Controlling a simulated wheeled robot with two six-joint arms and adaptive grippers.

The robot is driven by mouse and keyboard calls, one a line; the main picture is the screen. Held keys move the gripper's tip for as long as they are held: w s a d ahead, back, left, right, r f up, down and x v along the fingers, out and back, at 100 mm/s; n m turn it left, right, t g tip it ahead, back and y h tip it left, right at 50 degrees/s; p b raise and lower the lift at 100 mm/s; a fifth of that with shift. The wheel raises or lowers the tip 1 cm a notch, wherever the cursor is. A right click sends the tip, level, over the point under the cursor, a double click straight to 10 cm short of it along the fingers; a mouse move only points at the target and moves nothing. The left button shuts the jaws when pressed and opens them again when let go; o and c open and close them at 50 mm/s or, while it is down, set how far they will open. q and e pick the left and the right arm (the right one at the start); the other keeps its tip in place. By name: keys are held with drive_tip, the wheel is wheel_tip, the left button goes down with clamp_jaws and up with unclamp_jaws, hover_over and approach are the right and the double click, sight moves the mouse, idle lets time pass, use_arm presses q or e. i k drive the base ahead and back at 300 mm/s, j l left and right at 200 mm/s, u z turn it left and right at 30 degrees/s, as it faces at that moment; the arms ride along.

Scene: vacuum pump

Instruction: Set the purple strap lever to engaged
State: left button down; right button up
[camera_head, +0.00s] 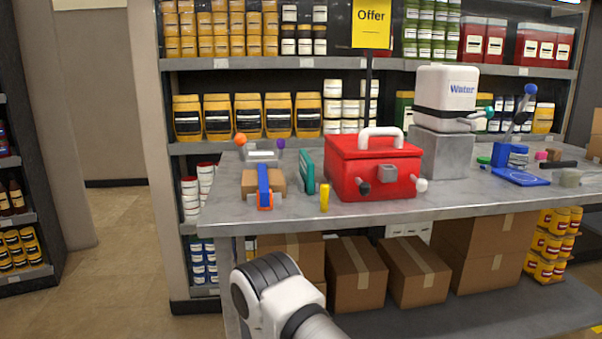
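A small purple ball-shaped knob (281,143) shows at the back left of the grey table, at the right end of a low grey fixture (262,155). It looks like the end of the purple strap lever; its arm is small and hard to make out, and I cannot tell its setting. An orange knob (241,139) stands at the fixture's left end. A white and dark joint of my own arm shows at the bottom centre, in front of the table. Neither gripper is in the picture.
The grey table (445,200) holds a cardboard box (278,184) with a blue and orange tool (264,187), a yellow cylinder (324,198), a red toolbox (374,168) and a white water container (445,95) on a grey block. Stocked shelves stand behind. Cardboard boxes (355,275) sit below.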

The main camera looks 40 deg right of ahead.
sight(280, 142)
drive_tip(key=i+l+z, duration=0.1)
drive_tip(key=z, duration=1.5)
drive_tip(key=i+l, duration=0.05)
drive_tip(key=l, duration=0.05)
